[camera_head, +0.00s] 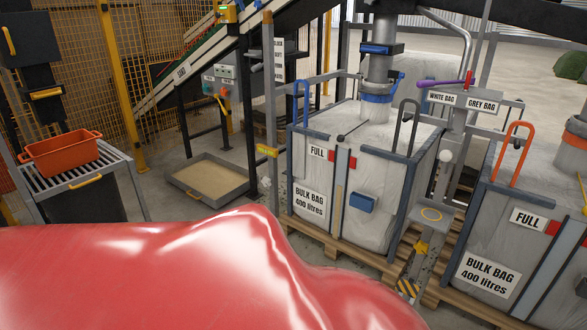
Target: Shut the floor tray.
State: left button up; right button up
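The floor tray (234,194) is a shallow, grey, rectangular tray low on the floor, left of centre in the head view. It holds a flat layer of tan, sand-like material (207,176). It lies below the sloping conveyor, beside the conveyor's dark legs, and its open top is in view. I cannot tell from this view how it slides or closes. Neither of my grippers is in view, so nothing shows touching the tray.
A roller stand (74,178) with an orange crate (62,153) is at left. The conveyor (193,72) slopes above the tray. A bulk bag (336,205) marked FULL stands on a pallet at right, with another (503,246) beyond it. Some bare floor lies left of the tray.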

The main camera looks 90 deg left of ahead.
aim_at(214, 181)
jog(key=u, duration=3.55)
